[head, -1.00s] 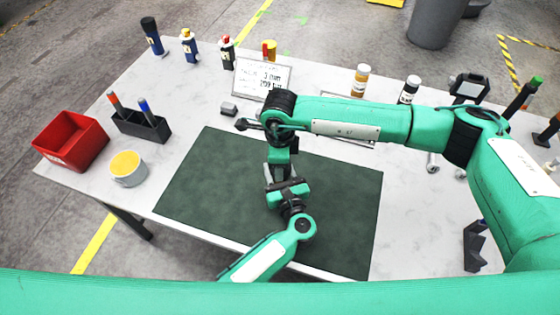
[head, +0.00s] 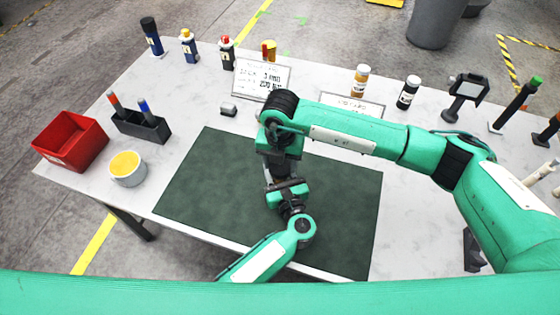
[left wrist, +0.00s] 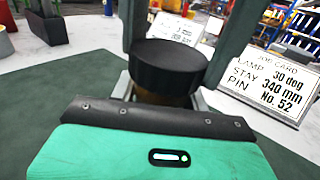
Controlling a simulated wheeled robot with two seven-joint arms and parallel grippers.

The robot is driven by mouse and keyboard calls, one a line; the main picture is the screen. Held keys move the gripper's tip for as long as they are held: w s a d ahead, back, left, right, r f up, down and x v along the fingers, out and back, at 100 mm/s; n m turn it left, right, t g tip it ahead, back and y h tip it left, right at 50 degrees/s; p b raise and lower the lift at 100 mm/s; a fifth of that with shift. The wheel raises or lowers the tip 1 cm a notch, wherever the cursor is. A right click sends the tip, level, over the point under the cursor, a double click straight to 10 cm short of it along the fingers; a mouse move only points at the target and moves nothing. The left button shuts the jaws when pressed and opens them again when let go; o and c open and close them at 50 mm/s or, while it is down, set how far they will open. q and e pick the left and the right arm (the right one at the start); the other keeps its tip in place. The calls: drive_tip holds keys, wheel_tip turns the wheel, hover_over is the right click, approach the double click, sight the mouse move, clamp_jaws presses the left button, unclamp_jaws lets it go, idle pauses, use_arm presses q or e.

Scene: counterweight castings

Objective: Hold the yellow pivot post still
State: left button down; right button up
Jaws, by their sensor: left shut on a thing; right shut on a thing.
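In the left wrist view, a thing with a round black top (left wrist: 168,67) stands over the green mat, with a sliver of amber-brown body (left wrist: 150,96) under it; I take it to be the pivot post, mostly hidden. My left gripper (left wrist: 162,93) is shut around this body, a grey finger at each side. It is partly hidden in the head view (head: 284,182). My right gripper (head: 279,168) comes down from above, close over the left one, and is shut. What the right jaws hold is hidden.
The green mat (head: 210,190) is otherwise bare. A red bin (head: 72,140), a pen holder (head: 142,127) and a yellow-filled pot (head: 127,168) stand left.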

drive_tip(key=m, duration=0.6)
drive_tip(key=shift+m, duration=0.3)
use_arm(q)
drive_tip(key=shift+f, duration=0.1)
use_arm(e)
drive_tip(key=o, duration=0.9)
drive_tip(key=shift+o, duration=0.2)
drive_tip(key=shift+r, duration=2.25)
drive_tip(key=shift+c, duration=0.3)
